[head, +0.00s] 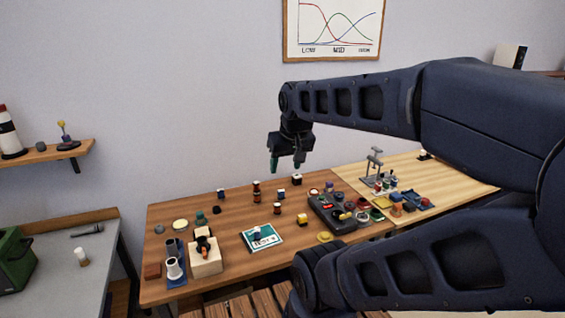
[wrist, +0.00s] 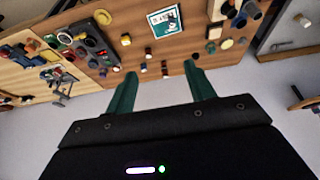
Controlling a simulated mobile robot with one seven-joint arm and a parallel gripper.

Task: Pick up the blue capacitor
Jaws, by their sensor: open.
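My gripper (head: 286,165) is open and empty, held in the air above the back part of the wooden table (head: 160,217). Its two green fingers also show in the wrist view (wrist: 162,82), spread apart with nothing between them. Several small parts with blue and white on them stand on the table: one (head: 281,194) at the back middle, another (head: 221,193) at the back left and one on the printed card (head: 268,243). They are too small to tell which is the blue capacitor. None touches the gripper.
Dark stacked parts (head: 256,191) stand at the back middle. A dark box with knobs (head: 328,214) stands to the right. A wooden block (head: 205,262) and a blue stand (head: 177,278) are at the left. Bare wood lies between the small parts. A chart hangs on the wall.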

